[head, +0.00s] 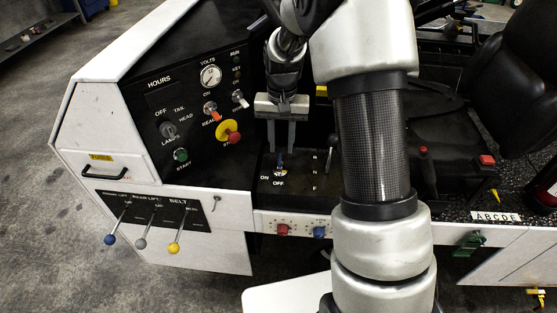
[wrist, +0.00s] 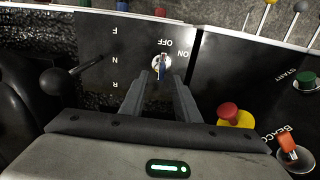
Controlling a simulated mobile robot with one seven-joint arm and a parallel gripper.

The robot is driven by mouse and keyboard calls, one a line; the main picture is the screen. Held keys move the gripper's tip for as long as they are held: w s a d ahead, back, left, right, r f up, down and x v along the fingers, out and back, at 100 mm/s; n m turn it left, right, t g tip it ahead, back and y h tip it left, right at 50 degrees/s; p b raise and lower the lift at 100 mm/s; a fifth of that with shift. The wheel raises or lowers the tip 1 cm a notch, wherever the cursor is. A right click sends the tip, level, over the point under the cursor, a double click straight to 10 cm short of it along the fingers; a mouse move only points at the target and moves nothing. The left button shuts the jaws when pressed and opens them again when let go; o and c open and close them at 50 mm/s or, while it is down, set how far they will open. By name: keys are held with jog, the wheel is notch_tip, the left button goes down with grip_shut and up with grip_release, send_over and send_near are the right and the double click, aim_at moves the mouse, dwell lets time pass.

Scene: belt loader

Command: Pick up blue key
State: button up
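The blue key (head: 280,164) stands in a round ON/OFF switch on the black panel in front of my gripper. In the wrist view the key (wrist: 162,67) sits upright in its silver switch ring, lined up with the gap between the fingers. My gripper (head: 281,149) points down at the key, with its two fingers apart on either side. In the wrist view the gripper (wrist: 161,78) is open, and I see no contact between the fingers and the key. How far the fingertips are above the key is hard to tell.
A black-knobbed lever (head: 332,142) stands right of the key, beside the F, N, R marks. A red emergency button (head: 230,132) on yellow and an orange beacon switch (head: 211,109) are on the panel to the left. Red and blue knobs (head: 319,232) are on the front edge below.

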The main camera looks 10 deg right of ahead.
aim_at(280, 156)
jog(key=f, duration=0.3)
jog(key=shift+a+f, duration=0.2)
jog(key=shift+f, duration=0.15)
grip_shut()
jog(key=shift+r, duration=0.1)
